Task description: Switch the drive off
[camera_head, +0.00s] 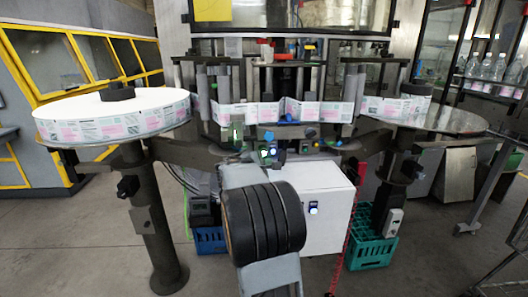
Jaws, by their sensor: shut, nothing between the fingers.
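A white cabinet (328,240) stands under the machine, right of my arm. Its front carries a small dark switch plate (313,204) with a lit, bluish-white spot. Above my arm, a small cluster of controls (268,153) shows green and whitish lights. A small green-lit display (236,134) is just to its left. No label is readable, so I cannot tell which control belongs to the drive or its position. My grey and black arm reaches up from the bottom middle towards the cluster. I cannot make out my gripper or its fingers; the arm's end is not distinguishable.
A large white label reel (100,103) is at the left on a dark post, with its printed web running across the machine. A round plate (440,118) is at the right. Green (371,252) and blue (209,241) crates stand on the floor beside the cabinet. Floor is clear at lower left.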

